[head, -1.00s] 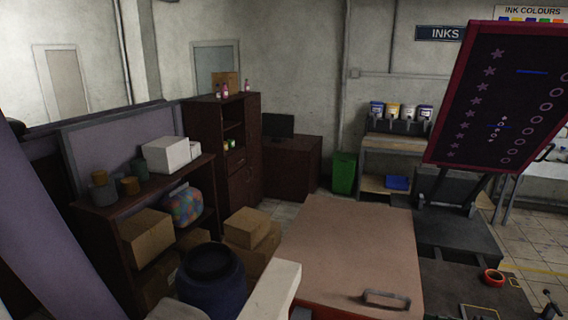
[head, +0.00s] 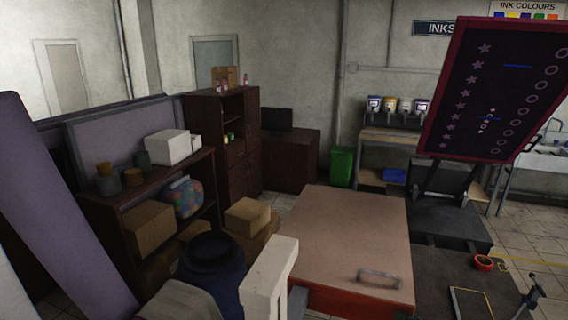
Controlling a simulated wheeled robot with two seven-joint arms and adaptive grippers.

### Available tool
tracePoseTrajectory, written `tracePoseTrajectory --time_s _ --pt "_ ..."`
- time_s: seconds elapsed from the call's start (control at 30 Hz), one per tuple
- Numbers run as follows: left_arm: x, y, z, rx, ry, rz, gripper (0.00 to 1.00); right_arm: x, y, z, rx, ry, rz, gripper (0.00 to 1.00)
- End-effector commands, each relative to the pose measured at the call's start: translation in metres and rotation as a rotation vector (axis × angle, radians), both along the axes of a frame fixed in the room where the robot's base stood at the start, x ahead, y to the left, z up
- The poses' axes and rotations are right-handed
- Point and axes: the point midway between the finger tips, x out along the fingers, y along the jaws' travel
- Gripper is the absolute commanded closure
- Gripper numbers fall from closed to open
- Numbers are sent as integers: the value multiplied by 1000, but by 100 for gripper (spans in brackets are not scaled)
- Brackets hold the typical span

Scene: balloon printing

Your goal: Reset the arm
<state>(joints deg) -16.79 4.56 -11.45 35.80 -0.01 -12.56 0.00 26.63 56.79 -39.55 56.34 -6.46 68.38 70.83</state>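A pale, upright arm part (head: 268,282) of mine rises from the bottom edge, in front of the blue barrel and the pink-topped table. No fingers show on it. Neither my left nor my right gripper is in the head view, so I cannot see whether they hold anything.
The flat pink-topped table (head: 345,235) has a metal handle at its front. A dark printing screen (head: 490,90) stands tilted up at the right. A blue barrel (head: 212,265), cardboard boxes (head: 247,216) and a shelf (head: 205,170) crowd the left. Red tape (head: 483,263) lies at right.

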Motion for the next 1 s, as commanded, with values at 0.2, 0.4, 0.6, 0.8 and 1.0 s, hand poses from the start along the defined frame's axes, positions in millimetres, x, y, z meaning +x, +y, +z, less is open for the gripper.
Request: tracePoseTrajectory --time_s 0.2,0.4,0.6,0.8,1.0 --pt "-12 1 -1 1 15 2 60 9 44 -50 -5 -10 -148 71" --pt "-11 1 -1 2 15 2 60 5 87 -110 -65 24 -396 71" --pt "-11 1 -1 2 15 2 60 -25 100 -158 -193 141 -643 71" --pt "-11 1 0 2 14 2 60 -91 85 -197 -373 340 -831 71" --pt "-10 1 0 2 13 1 60 -190 58 -221 -576 594 -925 71"
